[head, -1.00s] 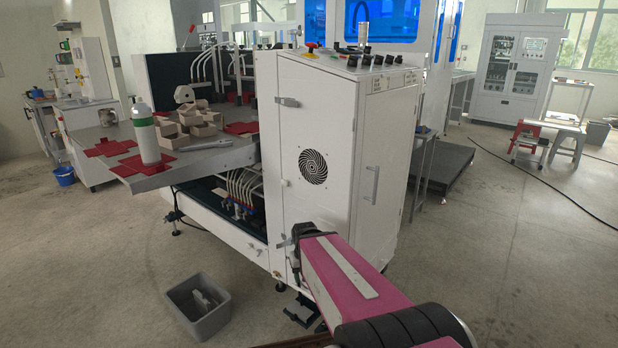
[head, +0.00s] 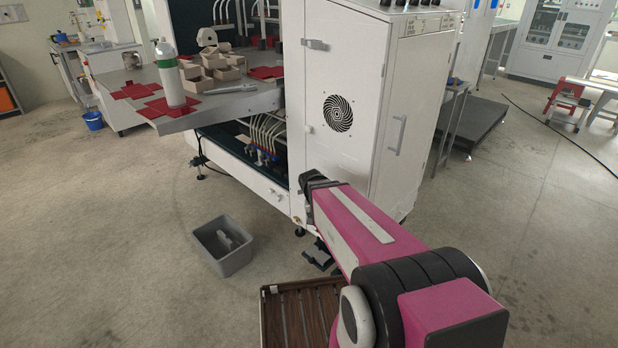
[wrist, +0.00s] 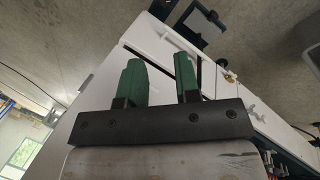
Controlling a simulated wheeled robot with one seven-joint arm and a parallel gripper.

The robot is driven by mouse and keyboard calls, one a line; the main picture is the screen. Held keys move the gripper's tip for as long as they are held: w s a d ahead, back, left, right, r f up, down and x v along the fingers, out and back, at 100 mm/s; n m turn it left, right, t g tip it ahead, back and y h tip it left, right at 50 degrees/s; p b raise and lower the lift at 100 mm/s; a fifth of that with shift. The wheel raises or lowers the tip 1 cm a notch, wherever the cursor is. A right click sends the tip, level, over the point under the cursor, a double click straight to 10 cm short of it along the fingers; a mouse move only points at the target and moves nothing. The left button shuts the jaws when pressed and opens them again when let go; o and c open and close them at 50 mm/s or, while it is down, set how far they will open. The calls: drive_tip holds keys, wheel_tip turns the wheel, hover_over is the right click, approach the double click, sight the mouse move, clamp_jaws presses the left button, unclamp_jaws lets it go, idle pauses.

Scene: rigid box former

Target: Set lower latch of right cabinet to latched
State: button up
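The upper latch (head: 315,44) shows high on the door's left edge. In the wrist view, my gripper (wrist: 160,80) has two green fingers spread apart, with a gap between them. They are close to the white cabinet surface (wrist: 95,87), beside a dark slot or bar. I cannot tell whether they touch it.
A grey bin (head: 222,247) stands on the floor left of my arm. A dark pedal (head: 318,258) lies below the cabinet, and a slatted wooden crate (head: 300,318) is nearer. A worktable (head: 215,107) with a bottle (head: 168,75) juts out left.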

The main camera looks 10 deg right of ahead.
drive_tip(key=w+a+f+m+t+h, duration=0.1)
drive_tip(key=w+a+m+t+h, duration=0.1)
drive_tip(key=w+a+m+h, duration=0.65)
drive_tip(key=w+a+f+m+t+h, duration=0.2)
drive_tip(key=w+a+m+h, duration=0.35)
drive_tip(key=w, duration=0.65)
drive_tip(key=shift+h, duration=0.4)
drive_tip(key=d, duration=0.3)
drive_tip(key=w+d, duration=0.1)
drive_tip(key=d, duration=0.6)
drive_tip(key=shift+w+r, duration=0.2)
drive_tip(key=shift+w, duration=0.2)
clamp_jaws()
